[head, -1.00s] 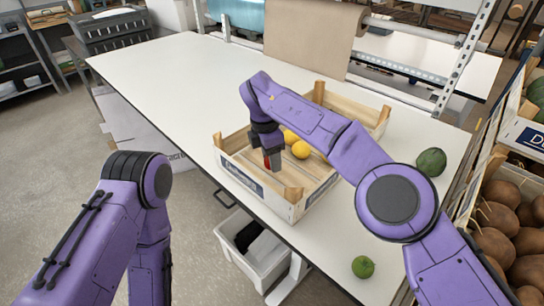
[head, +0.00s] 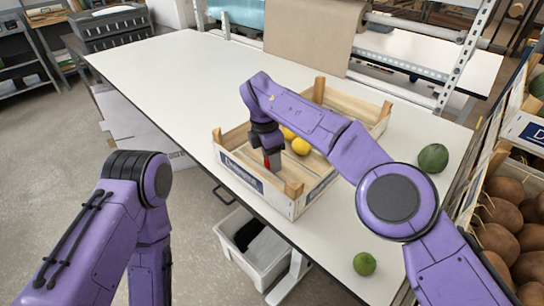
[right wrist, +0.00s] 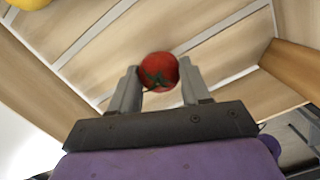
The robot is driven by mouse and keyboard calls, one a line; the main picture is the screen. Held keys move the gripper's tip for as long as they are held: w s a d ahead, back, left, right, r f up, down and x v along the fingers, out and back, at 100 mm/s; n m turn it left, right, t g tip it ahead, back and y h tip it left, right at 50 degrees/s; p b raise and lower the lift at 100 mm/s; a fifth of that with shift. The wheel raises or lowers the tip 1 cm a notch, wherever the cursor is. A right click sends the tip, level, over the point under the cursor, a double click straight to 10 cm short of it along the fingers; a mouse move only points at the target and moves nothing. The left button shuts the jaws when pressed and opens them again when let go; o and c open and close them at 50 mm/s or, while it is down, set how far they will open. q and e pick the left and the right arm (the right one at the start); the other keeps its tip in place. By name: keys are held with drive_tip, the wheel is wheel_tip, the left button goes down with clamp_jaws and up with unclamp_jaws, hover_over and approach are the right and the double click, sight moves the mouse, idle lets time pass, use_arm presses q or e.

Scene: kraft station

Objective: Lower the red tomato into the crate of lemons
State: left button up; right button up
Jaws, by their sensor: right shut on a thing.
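The wooden crate (head: 244,184) stands on the white table, with yellow lemons (head: 301,146) inside near its middle. My right gripper (head: 271,161) points down inside the crate's near left part, left of the lemons. It is shut on the red tomato (right wrist: 158,71), of which only a small red bit shows in the head view. In the right wrist view the tomato sits between the two grey fingers, above the slatted crate floor. I cannot tell whether it touches the floor. My left arm is at the lower left, and its gripper is out of view.
A dark green fruit (head: 433,158) and a green lime (head: 364,263) lie on the table (head: 180,75) right of the crate. A box of brown fruit (head: 505,205) stands at the right. A white bin (head: 256,252) is below the table edge.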

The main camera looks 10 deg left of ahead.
drive_tip(key=shift+f+b, duration=1.05)
drive_tip(key=shift+f, duration=0.3)
idle(0.4)
drive_tip(key=o, duration=1.1)
drive_tip(key=shift+r, duration=0.1)
